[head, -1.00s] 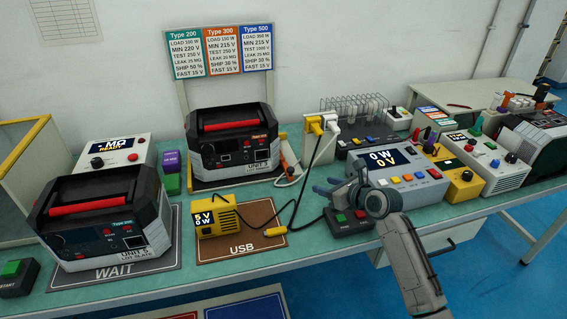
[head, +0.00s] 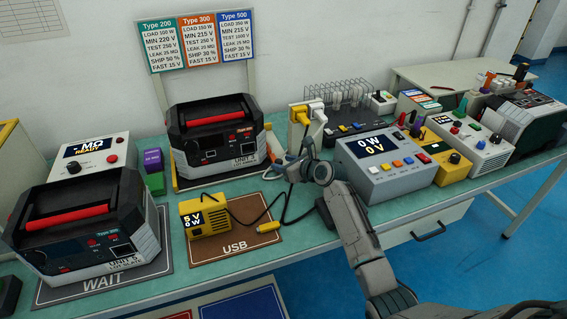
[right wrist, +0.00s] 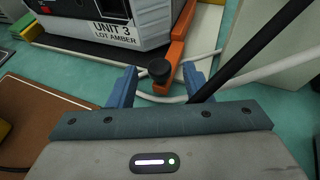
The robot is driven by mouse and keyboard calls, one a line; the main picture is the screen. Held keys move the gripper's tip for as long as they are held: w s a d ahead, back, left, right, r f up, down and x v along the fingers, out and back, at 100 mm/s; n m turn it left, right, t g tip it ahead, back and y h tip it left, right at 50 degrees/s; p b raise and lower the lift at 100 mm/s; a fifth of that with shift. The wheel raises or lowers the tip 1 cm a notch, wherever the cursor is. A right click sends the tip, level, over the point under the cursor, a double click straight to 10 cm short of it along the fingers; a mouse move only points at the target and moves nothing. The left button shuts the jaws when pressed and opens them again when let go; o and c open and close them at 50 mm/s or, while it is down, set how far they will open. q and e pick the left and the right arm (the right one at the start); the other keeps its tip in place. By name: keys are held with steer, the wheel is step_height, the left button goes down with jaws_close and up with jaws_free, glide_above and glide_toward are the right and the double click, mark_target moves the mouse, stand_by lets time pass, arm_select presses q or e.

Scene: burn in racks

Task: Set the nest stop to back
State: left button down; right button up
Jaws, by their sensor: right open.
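In the head view that unit (head: 214,140) stands at the back of the bench. My right gripper (right wrist: 158,88) is open, its blue fingers on either side of the knob and slightly short of it; contact cannot be told. In the head view the right gripper (head: 288,166) is beside the unit's right front corner, with the knob hard to make out. My left gripper is out of view.
White and black cables pass close to the right finger. A socket block (head: 308,118) and a grey meter (head: 386,168) stand to the right. The USB mat (head: 262,238) with a yellow load box (head: 206,216) lies in front; another unit (head: 85,225) is at left.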

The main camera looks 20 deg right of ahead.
steer(key=shift+w+a+f, duration=0.1)
steer(key=shift+w+a, duration=0.05)
steer(key=shift+w, duration=0.1)
